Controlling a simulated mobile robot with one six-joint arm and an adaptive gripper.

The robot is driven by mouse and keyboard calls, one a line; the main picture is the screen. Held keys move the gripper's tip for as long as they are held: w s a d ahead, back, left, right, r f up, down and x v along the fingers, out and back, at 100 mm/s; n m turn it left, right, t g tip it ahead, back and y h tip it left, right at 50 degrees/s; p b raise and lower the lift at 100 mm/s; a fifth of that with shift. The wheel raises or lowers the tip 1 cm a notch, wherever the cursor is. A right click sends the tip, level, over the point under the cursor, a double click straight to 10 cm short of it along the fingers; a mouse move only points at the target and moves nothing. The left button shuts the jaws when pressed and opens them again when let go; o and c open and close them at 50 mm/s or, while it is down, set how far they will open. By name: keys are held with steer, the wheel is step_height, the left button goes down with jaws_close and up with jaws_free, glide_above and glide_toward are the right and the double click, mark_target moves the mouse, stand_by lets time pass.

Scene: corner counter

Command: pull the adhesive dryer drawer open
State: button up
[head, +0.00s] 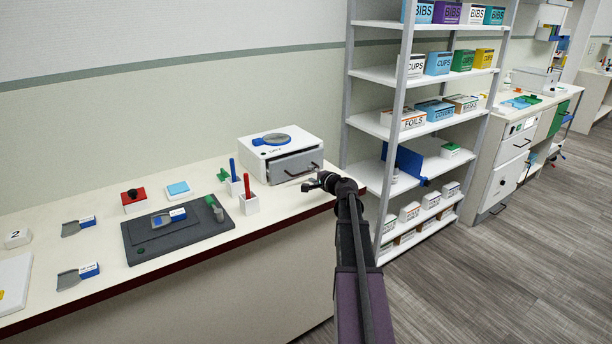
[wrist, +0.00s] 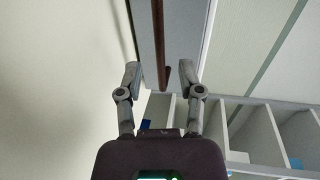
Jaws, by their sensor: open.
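The adhesive dryer (head: 253,157) is a white box with a blue disc on top, at the right end of the counter in the head view. Its grey drawer (head: 291,168) faces the front edge and has a dark bar handle (head: 304,169). A dark strip shows above the drawer front; I cannot tell how far it stands out. My gripper (head: 312,183) is just in front of the drawer, near the handle. In the wrist view my gripper (wrist: 158,76) is open, with the brownish handle bar (wrist: 159,40) between its fingers. Contact cannot be told.
Pen holders (head: 250,204) with red and blue sticks stand left of the dryer. A dark tray (head: 150,240) lies further left. A white shelf rack (head: 385,75) with boxes stands close on the right. The counter's front edge lies beneath my arm.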

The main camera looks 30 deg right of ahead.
mark_target(307, 172)
steer(key=shift+w+f+b, duration=0.15)
steer(key=shift+w+f, duration=0.05)
steer(key=shift+w, duration=0.8)
steer(key=shift+w+f+b, duration=0.15)
steer(key=shift+w+f, duration=0.05)
steer(key=shift+w, duration=0.8)
jaws_close()
